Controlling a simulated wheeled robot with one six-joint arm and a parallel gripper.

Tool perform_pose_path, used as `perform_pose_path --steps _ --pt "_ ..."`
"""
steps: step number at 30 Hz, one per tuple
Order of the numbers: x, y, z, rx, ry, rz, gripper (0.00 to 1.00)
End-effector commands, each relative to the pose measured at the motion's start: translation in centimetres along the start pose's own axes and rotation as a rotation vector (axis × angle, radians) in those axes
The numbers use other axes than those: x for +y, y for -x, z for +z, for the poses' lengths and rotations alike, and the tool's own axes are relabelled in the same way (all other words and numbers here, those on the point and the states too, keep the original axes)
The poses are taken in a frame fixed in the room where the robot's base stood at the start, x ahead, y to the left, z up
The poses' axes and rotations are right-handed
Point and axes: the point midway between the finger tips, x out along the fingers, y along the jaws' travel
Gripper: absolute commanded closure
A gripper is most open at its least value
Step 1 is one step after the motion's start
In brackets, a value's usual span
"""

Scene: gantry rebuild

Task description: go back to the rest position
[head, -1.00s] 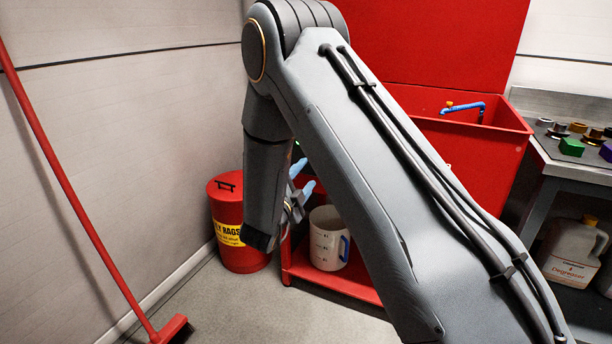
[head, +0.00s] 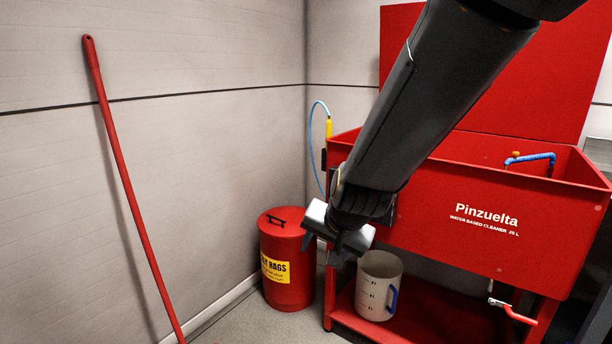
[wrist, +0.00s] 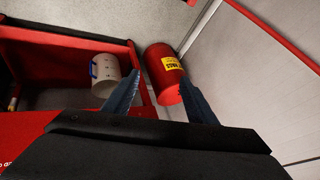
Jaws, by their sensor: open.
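My gripper (head: 337,243) hangs at the end of my arm, in front of the left end of the red parts washer (head: 470,219). It points downward. In the wrist view its two fingers (wrist: 160,100) stand apart with nothing held between them. In that view the red rag can (wrist: 162,66) and the white measuring jug (wrist: 105,75) show beyond the fingers. My arm hides part of the washer's front and lid.
The red rag can also shows in the head view (head: 288,275), on the floor left of the washer. The jug (head: 378,285) stands on the washer's lower shelf. A red broom handle (head: 125,185) leans on the left wall. A drain valve (head: 512,311) sticks out at lower right.

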Motion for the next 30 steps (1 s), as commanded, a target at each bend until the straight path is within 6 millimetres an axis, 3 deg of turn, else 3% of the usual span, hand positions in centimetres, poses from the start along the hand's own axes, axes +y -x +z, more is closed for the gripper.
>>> perform_pose_path --steps 1,6,18,21,30 --pt "0.9 2.0 1.9 -0.064 0.073 0.017 0.48" --pt "4.5 6.7 7.3 -0.256 0.274 0.08 0.48" --pt "11.2 14.2 14.2 -0.525 0.538 0.18 0.48" --pt "12.3 15.7 14.9 -0.567 0.568 0.199 0.48" --pt "12.8 17.2 13.2 -0.553 0.52 0.222 0.48"
